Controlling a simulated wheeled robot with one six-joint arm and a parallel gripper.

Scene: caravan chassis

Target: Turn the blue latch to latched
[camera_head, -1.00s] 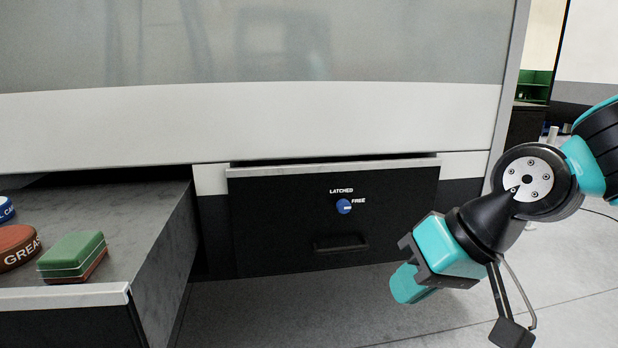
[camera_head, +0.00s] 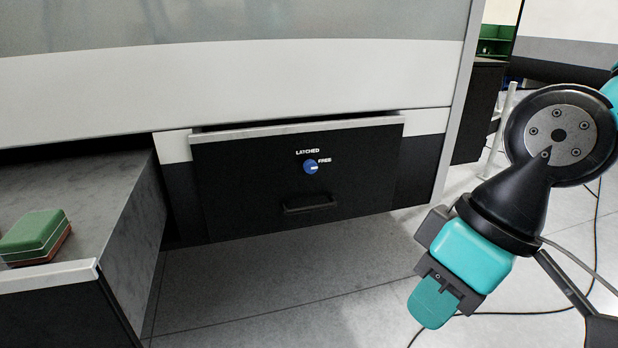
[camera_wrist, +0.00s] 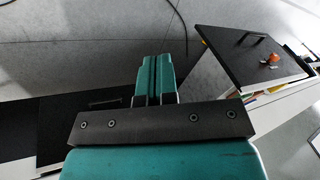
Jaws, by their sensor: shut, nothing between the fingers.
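The blue latch (camera_head: 310,167) is a small round knob on the dark drawer front (camera_head: 240,190). Its white mark points right, towards the word FREE (camera_head: 325,161). The word LATCHED (camera_head: 307,152) is printed above the knob. My gripper (camera_head: 433,302) hangs to the right of the drawer and below the latch, with teal fingers pointing down, apart from the drawer. Its fingers are shut and empty, also in the wrist view (camera_wrist: 160,80). I cannot make out the latch in the wrist view.
The drawer has a dark handle (camera_head: 310,204) below the latch. An open grey drawer or counter (camera_head: 85,200) juts out at left, with a green-and-red block (camera_head: 35,237) on it. Floor (camera_head: 300,280) between it and my gripper is clear. A cable lies at right.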

